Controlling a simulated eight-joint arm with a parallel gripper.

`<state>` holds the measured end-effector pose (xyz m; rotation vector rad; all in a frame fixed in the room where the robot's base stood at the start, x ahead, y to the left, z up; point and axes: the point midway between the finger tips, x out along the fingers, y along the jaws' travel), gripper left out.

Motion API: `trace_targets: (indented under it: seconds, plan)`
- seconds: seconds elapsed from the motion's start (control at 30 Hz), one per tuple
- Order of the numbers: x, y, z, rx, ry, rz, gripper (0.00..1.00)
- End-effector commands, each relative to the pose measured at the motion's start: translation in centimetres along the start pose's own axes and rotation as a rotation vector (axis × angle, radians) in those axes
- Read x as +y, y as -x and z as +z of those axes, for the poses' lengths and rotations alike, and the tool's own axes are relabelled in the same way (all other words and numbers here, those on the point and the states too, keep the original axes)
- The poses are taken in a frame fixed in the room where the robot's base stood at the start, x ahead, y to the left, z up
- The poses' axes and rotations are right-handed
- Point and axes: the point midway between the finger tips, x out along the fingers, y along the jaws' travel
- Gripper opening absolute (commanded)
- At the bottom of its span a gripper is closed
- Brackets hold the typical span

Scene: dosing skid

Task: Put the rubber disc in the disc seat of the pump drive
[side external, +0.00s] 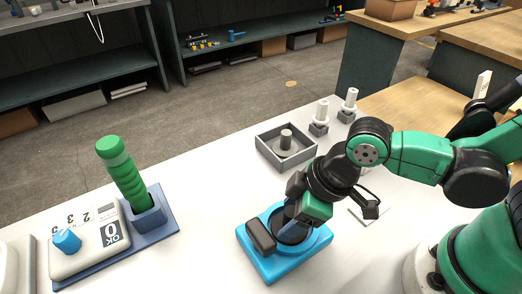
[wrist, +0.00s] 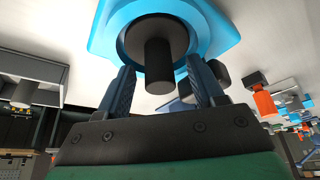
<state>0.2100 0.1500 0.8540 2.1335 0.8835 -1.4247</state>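The blue pump drive (side external: 272,268) stands on the white table below my gripper. Its round disc seat holds a dark rubber disc (side external: 286,236), partly hidden by my gripper in the side view. In the wrist view, the disc (wrist: 182,38) lies in the ring of the blue drive (wrist: 103,38), and its dark upright stem (wrist: 158,65) points toward my gripper. My gripper (side external: 291,213) is above the disc. In the wrist view, its fingers (wrist: 158,80) are apart, one each side of the stem, with visible gaps. I cannot tell whether the disc is fully seated.
A dark block (side external: 260,236) sits on the drive beside the seat. A grey tray (side external: 268,150) with a stemmed part stands behind. Two small white-topped fittings (side external: 321,114) are farther back. A green bottle (side external: 122,172) stands in a blue-grey holder at left. Table between is clear.

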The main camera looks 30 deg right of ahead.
Motion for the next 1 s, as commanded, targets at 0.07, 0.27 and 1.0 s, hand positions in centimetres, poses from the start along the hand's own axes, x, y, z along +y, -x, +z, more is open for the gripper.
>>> trace_targets:
  seconds: [0.07, 0.27, 1.0]
  plan:
    - [0.0, 0.0, 0.0, 0.0, 0.0, 0.0, 0.61]
    - [0.0, 0.7, -0.1, 0.0, 0.0, 0.0, 0.61]
    - [0.0, 7.9, -0.1, 0.0, -0.002, 0.0, 0.61]
